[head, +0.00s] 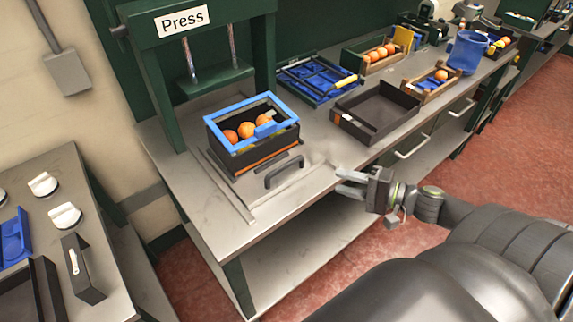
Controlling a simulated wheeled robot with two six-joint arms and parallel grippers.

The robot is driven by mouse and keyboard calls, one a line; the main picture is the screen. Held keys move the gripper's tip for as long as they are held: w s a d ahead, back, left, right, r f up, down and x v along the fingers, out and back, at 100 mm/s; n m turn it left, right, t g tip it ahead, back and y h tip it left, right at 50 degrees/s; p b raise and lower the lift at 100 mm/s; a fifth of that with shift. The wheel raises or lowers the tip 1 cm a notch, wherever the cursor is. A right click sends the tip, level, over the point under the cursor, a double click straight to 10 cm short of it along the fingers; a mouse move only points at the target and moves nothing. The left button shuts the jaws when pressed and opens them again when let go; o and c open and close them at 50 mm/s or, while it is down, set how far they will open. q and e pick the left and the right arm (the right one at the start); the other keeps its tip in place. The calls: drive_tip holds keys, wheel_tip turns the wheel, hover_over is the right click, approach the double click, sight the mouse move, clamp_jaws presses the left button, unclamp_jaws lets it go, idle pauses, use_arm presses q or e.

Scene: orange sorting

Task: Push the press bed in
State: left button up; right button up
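The press (200,50) is a dark green frame with a white "Press" sign and a raised plate on two rods. Its press bed (216,168) is a grey plate with a dark handle (284,171) at its front, and it sits pulled out in front of the press plate. A black crate with a blue rim (278,145) stands on the bed and holds several oranges (247,130). My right gripper (350,183) is open and empty, to the right of the handle and apart from it. My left gripper is not in view.
An empty dark tray (345,118) lies right of the bed. Behind it are a blue tray (318,94), wooden crates with oranges (352,58) and a blue bucket (467,52). A side counter with white knobs (66,217) stands at left. The bench front edge is clear near the handle.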

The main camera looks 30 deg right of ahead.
sight(285, 165)
drive_tip(key=p+x, duration=0.5)
drive_tip(key=x, duration=1.1)
drive_tip(key=shift+w, duration=0.1)
drive_tip(key=shift+w+a+f, duration=0.2)
drive_tip(key=shift+w+a, duration=0.1)
drive_tip(key=shift+w, duration=0.25)
clamp_jaws()
